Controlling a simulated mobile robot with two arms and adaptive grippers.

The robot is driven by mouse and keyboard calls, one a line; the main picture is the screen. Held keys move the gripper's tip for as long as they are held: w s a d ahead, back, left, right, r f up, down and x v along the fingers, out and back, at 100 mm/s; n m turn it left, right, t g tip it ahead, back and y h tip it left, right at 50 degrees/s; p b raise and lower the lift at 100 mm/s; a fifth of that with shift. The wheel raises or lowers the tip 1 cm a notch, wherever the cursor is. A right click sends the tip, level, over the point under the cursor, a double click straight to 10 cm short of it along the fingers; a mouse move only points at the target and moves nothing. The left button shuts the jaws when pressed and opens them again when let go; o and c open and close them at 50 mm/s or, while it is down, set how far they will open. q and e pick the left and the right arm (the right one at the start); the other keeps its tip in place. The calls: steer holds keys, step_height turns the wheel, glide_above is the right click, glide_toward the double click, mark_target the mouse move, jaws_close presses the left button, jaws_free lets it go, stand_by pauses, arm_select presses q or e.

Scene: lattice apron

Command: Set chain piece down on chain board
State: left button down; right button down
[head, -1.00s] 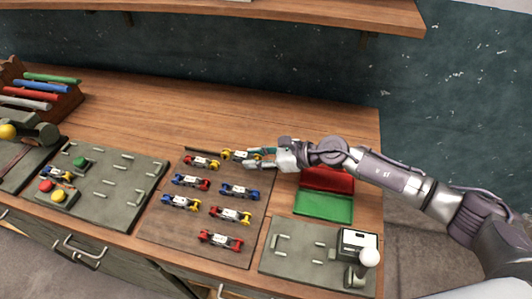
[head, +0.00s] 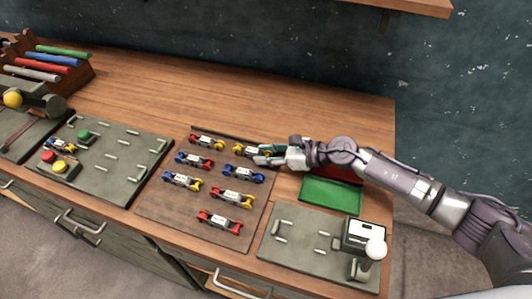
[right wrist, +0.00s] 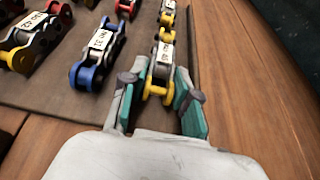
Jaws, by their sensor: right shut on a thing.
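The chain piece (head: 252,151) has yellow ends and a pale labelled middle. My right gripper (head: 268,155) is shut on its near end, at the back right of the brown chain board (head: 160,212). In the right wrist view the teal fingers (right wrist: 160,98) stand on both sides of the piece's yellow end (right wrist: 157,90). The piece lies in line with a red-and-yellow piece (head: 206,142) on its left. I cannot tell whether it touches the board or that piece. My left gripper is not in view.
Several other chain pieces lie on the board, with a blue one (head: 243,175) closest in front. A green tray (head: 330,195) is right of the board. A grey panel with a white-knobbed lever (head: 374,250) is at front right. The wood behind the board is clear.

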steer(key=shift+f, duration=0.1)
steer(key=c, duration=0.8)
jaws_free()
steer(key=shift+o, duration=0.2)
